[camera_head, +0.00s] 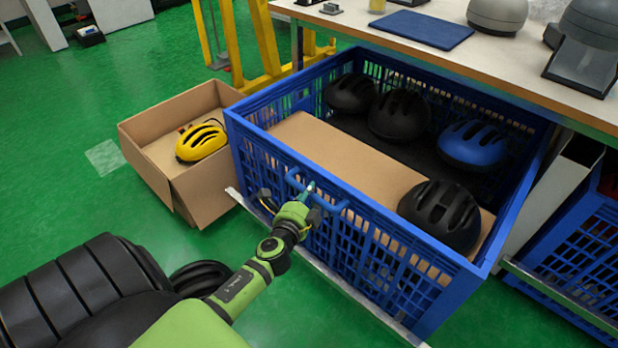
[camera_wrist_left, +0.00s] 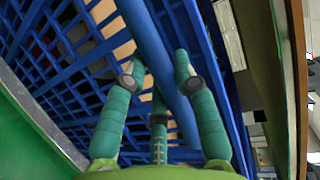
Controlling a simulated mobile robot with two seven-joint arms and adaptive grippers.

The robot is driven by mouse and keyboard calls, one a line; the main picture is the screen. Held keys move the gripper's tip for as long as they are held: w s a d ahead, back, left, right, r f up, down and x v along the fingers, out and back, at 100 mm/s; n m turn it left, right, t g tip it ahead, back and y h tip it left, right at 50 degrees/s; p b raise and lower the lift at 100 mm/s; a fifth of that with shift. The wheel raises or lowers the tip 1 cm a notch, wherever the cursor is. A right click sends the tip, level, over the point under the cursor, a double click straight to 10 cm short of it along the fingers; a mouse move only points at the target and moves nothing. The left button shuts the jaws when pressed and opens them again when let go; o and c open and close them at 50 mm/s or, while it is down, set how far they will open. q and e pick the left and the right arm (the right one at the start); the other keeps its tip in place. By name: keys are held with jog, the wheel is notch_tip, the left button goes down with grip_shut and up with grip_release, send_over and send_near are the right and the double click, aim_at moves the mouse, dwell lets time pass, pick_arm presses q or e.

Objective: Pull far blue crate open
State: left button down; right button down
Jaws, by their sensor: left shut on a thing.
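The far blue crate (camera_head: 257,152) is a lattice-walled plastic box that stands out from under the table, with its front part clear of the tabletop. It holds several helmets and a brown cardboard piece. A blue bar handle (camera_head: 331,203) sits on its front wall. My left gripper (camera_head: 309,200) is at this handle and shut on it. In the left wrist view the fingers (camera_wrist_left: 158,82) lie on either side of the blue handle (camera_wrist_left: 155,45), with the lattice wall behind. My right gripper is not in view.
A cardboard box (camera_head: 185,183) with a yellow helmet (camera_head: 201,142) stands left of the crate. A second blue crate (camera_head: 590,255) is at the right edge. The table (camera_head: 480,68) overhangs the crate's back. Green floor is clear in front.

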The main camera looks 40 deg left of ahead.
pick_arm(q)
jog(key=c, duration=0.9)
grip_release()
jog(key=shift+c, duration=0.2)
jog(key=v, duration=1.2)
jog(key=shift+d+f, duration=0.1)
